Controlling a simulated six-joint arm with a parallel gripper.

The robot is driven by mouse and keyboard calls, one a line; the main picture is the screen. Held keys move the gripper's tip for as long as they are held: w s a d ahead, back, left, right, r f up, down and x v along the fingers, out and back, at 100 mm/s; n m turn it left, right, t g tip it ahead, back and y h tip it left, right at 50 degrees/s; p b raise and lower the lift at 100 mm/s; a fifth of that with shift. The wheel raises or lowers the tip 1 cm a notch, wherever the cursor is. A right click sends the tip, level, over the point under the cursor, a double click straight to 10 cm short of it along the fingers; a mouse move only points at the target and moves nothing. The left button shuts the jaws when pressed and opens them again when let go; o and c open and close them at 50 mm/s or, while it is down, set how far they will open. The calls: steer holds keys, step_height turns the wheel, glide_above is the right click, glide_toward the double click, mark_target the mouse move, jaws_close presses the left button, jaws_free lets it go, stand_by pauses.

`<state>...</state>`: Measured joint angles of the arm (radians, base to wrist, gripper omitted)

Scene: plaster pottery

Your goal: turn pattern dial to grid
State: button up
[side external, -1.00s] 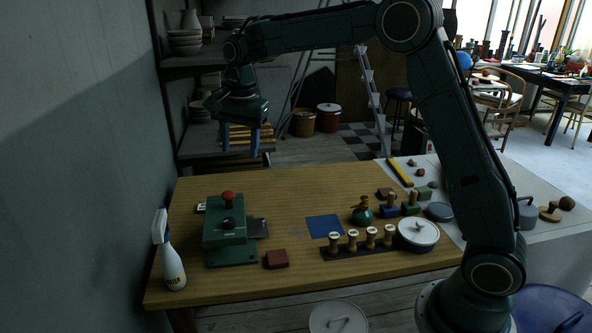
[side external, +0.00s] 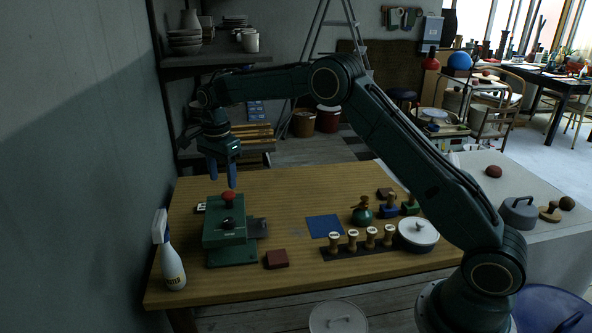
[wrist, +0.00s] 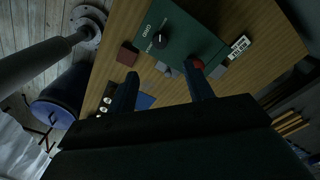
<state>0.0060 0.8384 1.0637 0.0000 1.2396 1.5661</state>
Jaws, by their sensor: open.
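The green press-like machine (side external: 228,246) stands at the left of the wooden table. A black dial knob (side external: 228,223) sits on its upper face, with a red ball knob (side external: 229,196) behind it. My gripper (side external: 225,185) points down just above and behind the red knob, apart from the dial. In the wrist view its fingers (wrist: 162,82) are spread with nothing between them, and one overlaps the view of the red knob (wrist: 196,62).
A spray bottle (side external: 171,252) stands left of the machine. A dark red block (side external: 277,259) lies to its right. A blue square pad (side external: 324,226), a rack of several stamps (side external: 362,250) and a lidded white pot (side external: 418,233) stand farther right. The table's back middle is clear.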

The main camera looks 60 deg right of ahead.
mark_target(228, 220)
step_height(228, 220, down, 14)
steer(key=shift+r, duration=0.25)
stand_by(0.5)
steer(key=c, duration=1)
steer(key=shift+n, duration=0.4)
steer(key=n, duration=1)
steer(key=shift+n, duration=0.3)
